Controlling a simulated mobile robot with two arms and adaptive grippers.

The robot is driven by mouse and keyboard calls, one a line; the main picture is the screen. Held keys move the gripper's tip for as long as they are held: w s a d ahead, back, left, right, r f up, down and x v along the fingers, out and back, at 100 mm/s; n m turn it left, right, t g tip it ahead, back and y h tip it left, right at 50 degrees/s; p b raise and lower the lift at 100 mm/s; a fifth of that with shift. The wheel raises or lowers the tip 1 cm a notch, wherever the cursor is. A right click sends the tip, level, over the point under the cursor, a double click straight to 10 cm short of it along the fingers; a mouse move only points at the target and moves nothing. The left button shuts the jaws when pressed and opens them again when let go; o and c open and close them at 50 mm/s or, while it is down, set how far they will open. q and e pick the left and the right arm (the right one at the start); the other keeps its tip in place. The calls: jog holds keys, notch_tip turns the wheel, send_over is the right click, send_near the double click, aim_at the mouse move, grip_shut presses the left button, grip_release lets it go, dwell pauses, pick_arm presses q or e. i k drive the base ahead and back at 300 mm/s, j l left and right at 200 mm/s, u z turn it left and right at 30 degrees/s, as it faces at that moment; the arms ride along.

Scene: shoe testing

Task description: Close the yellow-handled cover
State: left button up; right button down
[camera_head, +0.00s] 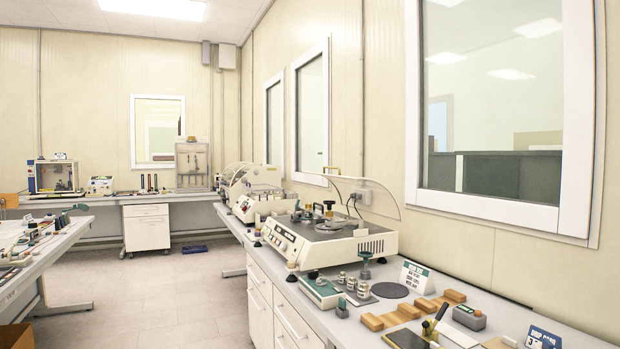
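A clear cover (375,191) with a small yellow handle (332,169) stands raised over a cream bench machine (345,245) on the right-hand counter. The cover is tilted up, with the handle at its upper left edge. Under it a round grey plate (334,227) and several dark knobs are exposed. The machine's front panel has buttons and a small display. Neither of my grippers shows in the head view.
Small metal weights (351,284), wooden blocks (412,311) and a dark round pad (389,290) lie on the counter before the machine. Another cream machine (262,195) stands behind it.

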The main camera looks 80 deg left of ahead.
aim_at(347, 190)
jog(key=j+u, duration=0.3)
jog(key=u, duration=0.15)
jog(key=j+u, duration=0.35)
jog(key=u, duration=0.15)
jog(key=j+u, duration=0.3)
jog(key=u, duration=0.15)
jog(key=i+j+u, duration=0.15)
jog(key=j+u, duration=0.15)
jog(key=u, duration=0.2)
